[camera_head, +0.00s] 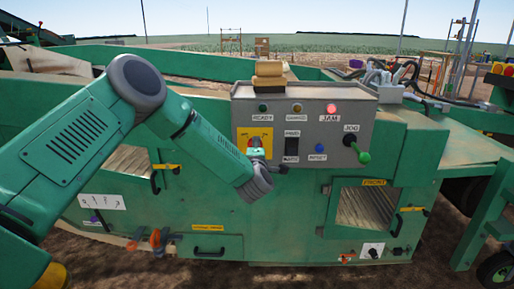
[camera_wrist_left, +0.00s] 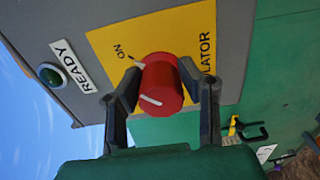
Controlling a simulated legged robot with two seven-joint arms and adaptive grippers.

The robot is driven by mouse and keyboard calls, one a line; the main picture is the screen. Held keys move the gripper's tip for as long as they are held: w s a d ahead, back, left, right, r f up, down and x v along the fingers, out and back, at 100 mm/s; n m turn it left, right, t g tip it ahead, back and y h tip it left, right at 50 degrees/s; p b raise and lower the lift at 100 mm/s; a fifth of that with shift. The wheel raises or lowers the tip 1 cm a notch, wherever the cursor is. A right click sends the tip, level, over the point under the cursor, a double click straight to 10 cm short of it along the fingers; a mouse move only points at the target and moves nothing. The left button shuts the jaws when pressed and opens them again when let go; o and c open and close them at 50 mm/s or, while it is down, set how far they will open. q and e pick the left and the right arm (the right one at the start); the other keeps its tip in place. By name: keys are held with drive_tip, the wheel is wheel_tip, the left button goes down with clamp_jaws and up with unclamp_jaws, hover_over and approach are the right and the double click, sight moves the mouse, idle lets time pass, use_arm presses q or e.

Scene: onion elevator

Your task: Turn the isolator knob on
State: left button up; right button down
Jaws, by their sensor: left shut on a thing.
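The isolator knob (camera_wrist_left: 163,84) is a red round knob with a white line, on a yellow plate (camera_wrist_left: 118,42) with a printed ON mark. In the left wrist view, my left gripper (camera_wrist_left: 165,90) has its two dark fingers on either side of the knob, shut on it. The knob's white line does not point straight at the ON mark. In the head view, the knob (camera_head: 251,143) is partly hidden by my left gripper (camera_head: 257,155), which reaches the grey control panel (camera_head: 310,120) from the left. My right gripper is not in view.
The panel also carries a red lit JAM lamp (camera_head: 331,108), a READY lamp (camera_head: 263,107), a dark switch (camera_head: 292,142), a blue button (camera_head: 318,147) and a green-tipped JOG lever (camera_head: 363,157).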

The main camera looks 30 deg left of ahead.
use_arm(q)
drive_tip(key=shift+s+a+f, duration=0.1)
drive_tip(key=shift+f, duration=0.2)
drive_tip(key=o, duration=1.1)
drive_tip(key=shift+o, duration=0.2)
drive_tip(key=shift+a, duration=0.1)
drive_tip(key=shift+r, duration=0.1)
drive_tip(key=v, duration=1.1)
drive_tip(key=shift+s, duration=0.35)
drive_tip(key=shift+d+f, duration=0.2)
